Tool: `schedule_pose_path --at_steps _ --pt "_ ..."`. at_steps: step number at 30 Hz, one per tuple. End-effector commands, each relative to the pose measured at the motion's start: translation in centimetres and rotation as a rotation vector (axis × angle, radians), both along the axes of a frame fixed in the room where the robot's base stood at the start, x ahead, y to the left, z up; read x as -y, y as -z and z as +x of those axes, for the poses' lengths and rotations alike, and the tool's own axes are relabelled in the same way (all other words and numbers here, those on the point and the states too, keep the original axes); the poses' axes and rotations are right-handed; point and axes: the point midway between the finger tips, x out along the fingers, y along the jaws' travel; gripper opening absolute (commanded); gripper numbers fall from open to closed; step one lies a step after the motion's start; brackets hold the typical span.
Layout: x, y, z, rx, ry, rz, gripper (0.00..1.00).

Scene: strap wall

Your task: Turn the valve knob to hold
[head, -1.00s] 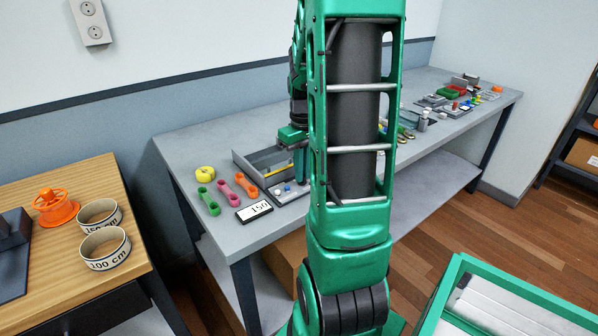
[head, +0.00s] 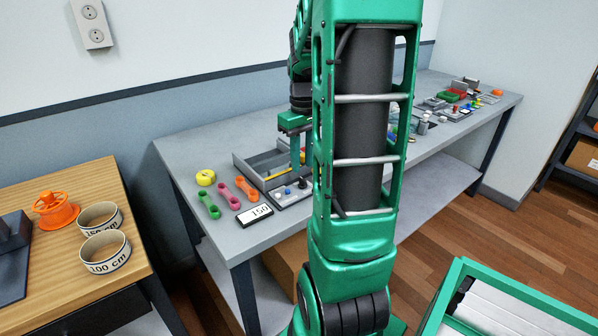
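My gripper (head: 296,166) points down above the grey bench, over a small grey panel (head: 292,198) beside a grey open tray (head: 262,163). Its fingers show only small and edge-on, partly cut off by my arm, so I cannot tell whether they are open. A gap seems to lie between fingertips and knobs.
Several small parts sit further right. A wooden table (head: 75,255) at left holds an orange wheel (head: 55,209) and two strap rings (head: 105,252).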

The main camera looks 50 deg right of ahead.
Motion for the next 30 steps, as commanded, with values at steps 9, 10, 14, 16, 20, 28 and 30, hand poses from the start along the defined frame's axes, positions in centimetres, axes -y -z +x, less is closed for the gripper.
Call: schedule_pose_path --at_steps 9,10,14,16,20,28,30 --pt "0.0 -4.9 0.1 0.002 -0.001 -0.001 0.27" --pt "0.0 -5.1 0.1 0.003 -0.001 -0.002 0.27" --pt "0.0 -5.7 0.1 0.001 -0.001 0.0 0.27" --pt "0.0 -5.7 0.1 0.0 -0.001 0.0 0.27" --pt "0.0 -5.7 0.1 0.0 -0.001 0.0 0.27" --pt "0.0 -5.7 0.1 0.0 -0.001 0.0 0.27" --pt "0.0 -5.7 0.1 0.0 -0.001 0.0 0.27"
